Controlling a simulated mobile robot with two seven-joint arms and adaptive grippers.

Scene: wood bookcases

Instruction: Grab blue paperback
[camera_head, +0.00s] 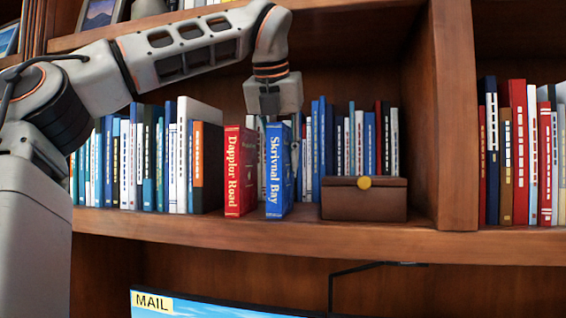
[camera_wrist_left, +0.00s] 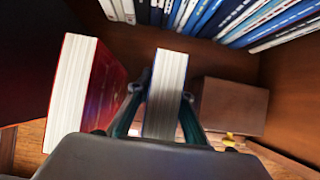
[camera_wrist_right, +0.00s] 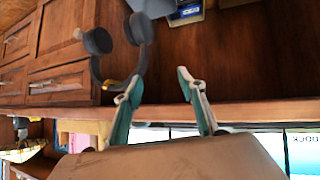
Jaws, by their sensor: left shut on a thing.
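The blue paperback (camera_head: 276,180), with "Skrivnal Bay" on its spine, stands upright on the wooden shelf in the head view. My left gripper (camera_head: 287,148) reaches down on it from above. In the left wrist view the fingers (camera_wrist_left: 166,98) are shut on both sides of the blue paperback, whose page edges (camera_wrist_left: 168,75) face the camera. Whether it is lifted off the shelf cannot be told. My right gripper (camera_wrist_right: 160,80) shows only in the right wrist view, with its fingers apart and nothing between them.
A red book (camera_head: 234,180), "Dapplor Road", stands just left of the blue one. A brown box (camera_head: 340,205) with a round yellow clasp sits close on the right. Rows of books (camera_head: 150,165) stand behind and left. Dark headphones (camera_wrist_right: 142,30) show near my right gripper.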

